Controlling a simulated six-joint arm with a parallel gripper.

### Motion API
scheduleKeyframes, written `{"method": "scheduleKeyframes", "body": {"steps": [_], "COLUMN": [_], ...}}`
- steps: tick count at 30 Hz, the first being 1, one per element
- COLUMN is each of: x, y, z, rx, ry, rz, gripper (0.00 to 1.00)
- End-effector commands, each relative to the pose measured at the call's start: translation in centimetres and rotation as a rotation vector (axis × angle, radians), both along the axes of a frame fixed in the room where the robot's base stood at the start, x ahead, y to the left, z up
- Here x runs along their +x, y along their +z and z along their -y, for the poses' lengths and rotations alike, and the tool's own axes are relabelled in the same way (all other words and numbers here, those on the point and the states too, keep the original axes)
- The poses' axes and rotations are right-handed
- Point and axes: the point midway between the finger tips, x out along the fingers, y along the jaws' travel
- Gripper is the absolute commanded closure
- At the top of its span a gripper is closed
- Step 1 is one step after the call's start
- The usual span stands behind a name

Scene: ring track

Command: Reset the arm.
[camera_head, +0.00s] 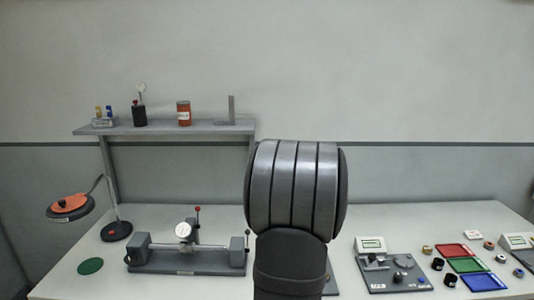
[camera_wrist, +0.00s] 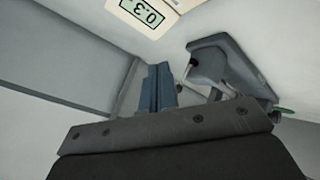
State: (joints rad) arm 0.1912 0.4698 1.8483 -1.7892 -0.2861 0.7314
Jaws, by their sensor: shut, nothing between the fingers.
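My gripper (camera_wrist: 157,88) shows in the wrist view as two blue-grey fingers close together, shut with nothing between them. It points away from the camera, above the pale table. In the head view my arm stands upright in the middle and the gripper cannot be made out.
A bench fixture with a dial (camera_head: 185,258) stands left of my arm; a magnifier lamp (camera_head: 70,207) is farther left. A grey plate with parts (camera_head: 392,272) and red (camera_head: 452,251), green (camera_head: 467,265) and blue (camera_head: 483,282) trays lie right. A shelf (camera_head: 165,130) is behind.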

Motion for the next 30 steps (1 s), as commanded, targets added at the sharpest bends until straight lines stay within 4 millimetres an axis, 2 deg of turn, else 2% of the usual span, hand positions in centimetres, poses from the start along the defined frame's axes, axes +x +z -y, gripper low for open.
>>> {"method": "scheduleKeyframes", "body": {"steps": [14,30], "x": [0.0,0.0], "y": [-0.1,-4.2], "z": [0.0,0.0], "rx": [0.001,0.001], "ry": [-0.001,-0.001], "rz": [0.000,-0.002], "gripper": [1.00,1.00]}}
